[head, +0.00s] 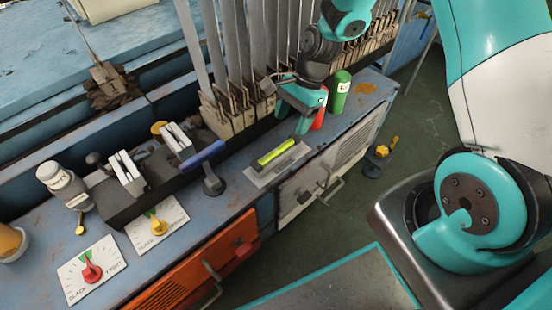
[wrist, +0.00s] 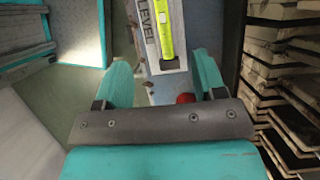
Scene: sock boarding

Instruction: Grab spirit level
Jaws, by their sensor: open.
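The yellow-green spirit level (head: 277,153) lies on a grey plate (head: 258,178) near the front edge of the blue bench. In the wrist view the spirit level (wrist: 166,28) lies lengthwise on the plate, beside the printed word LEVEL. It is beyond the fingertips, toward the top of the picture. My gripper (head: 298,122) is just right of and behind the level, apart from it. Its teal fingers are spread and empty in the wrist view (wrist: 162,65).
A red cylinder (head: 319,115) and a green cylinder (head: 340,92) stand close by my gripper. Upright grey boards on wooden blocks (head: 232,116) line up behind the level. A blue-handled lever (head: 208,163) stands to its left. Dial plates (head: 91,268) lie farther left.

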